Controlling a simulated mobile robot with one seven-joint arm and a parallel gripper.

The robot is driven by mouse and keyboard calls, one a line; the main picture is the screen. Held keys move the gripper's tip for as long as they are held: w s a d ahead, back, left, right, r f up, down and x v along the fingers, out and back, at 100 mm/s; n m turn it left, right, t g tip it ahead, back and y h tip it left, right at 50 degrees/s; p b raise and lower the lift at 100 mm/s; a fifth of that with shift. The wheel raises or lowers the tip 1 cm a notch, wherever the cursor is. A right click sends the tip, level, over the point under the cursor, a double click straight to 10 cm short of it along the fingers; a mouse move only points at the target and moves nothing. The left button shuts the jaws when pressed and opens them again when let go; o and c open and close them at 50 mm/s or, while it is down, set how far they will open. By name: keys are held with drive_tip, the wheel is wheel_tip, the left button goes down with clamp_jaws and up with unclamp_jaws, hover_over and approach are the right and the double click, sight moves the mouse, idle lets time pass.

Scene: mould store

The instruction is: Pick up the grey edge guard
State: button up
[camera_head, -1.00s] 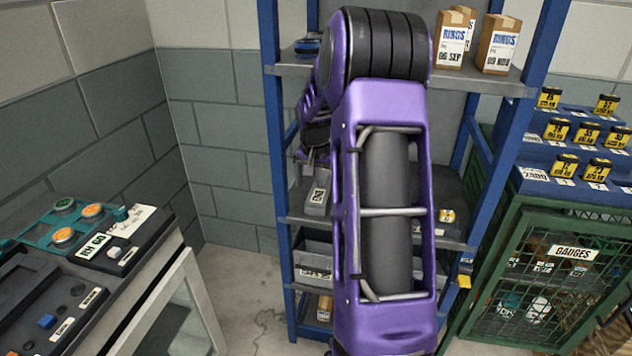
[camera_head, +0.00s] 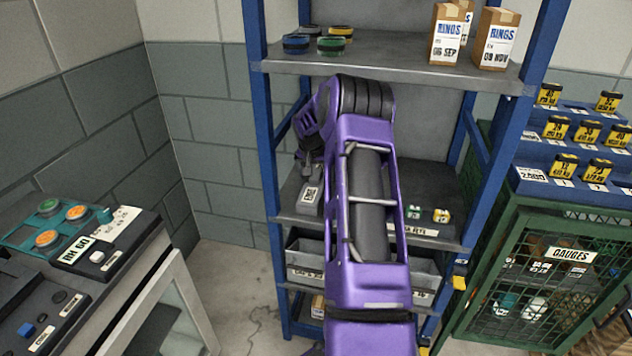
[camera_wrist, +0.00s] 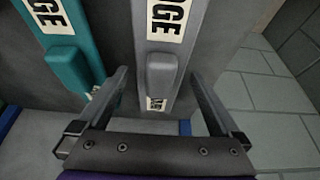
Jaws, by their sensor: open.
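The grey edge guard (camera_wrist: 162,70) lies on a shelf in the wrist view, a long grey bar with a raised block and white labels, one partly reading "DGE". My gripper (camera_wrist: 158,88) is open, with one finger on each side of the guard and a gap on both sides. I cannot tell how far the fingertips are above the shelf. In the head view my gripper (camera_head: 311,150) is over the left of the middle shelf, above a labelled grey piece (camera_head: 308,203); the arm hides much of that shelf.
A teal guard (camera_wrist: 68,45) lies left of the grey one in the wrist view. The blue-posted rack (camera_head: 262,140) has an upper shelf (camera_head: 390,72) holding boxes (camera_head: 447,35) and round items. A green mesh cabinet (camera_head: 535,290) stands right, a bench (camera_head: 100,265) left.

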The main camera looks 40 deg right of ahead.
drive_tip(key=shift+w+d+f, duration=0.1)
drive_tip(key=shift+d+f, duration=0.1)
drive_tip(key=shift+f, duration=0.25)
drive_tip(key=c, duration=1.2)
drive_tip(key=shift+o, duration=0.2)
drive_tip(key=shift+r, duration=0.1)
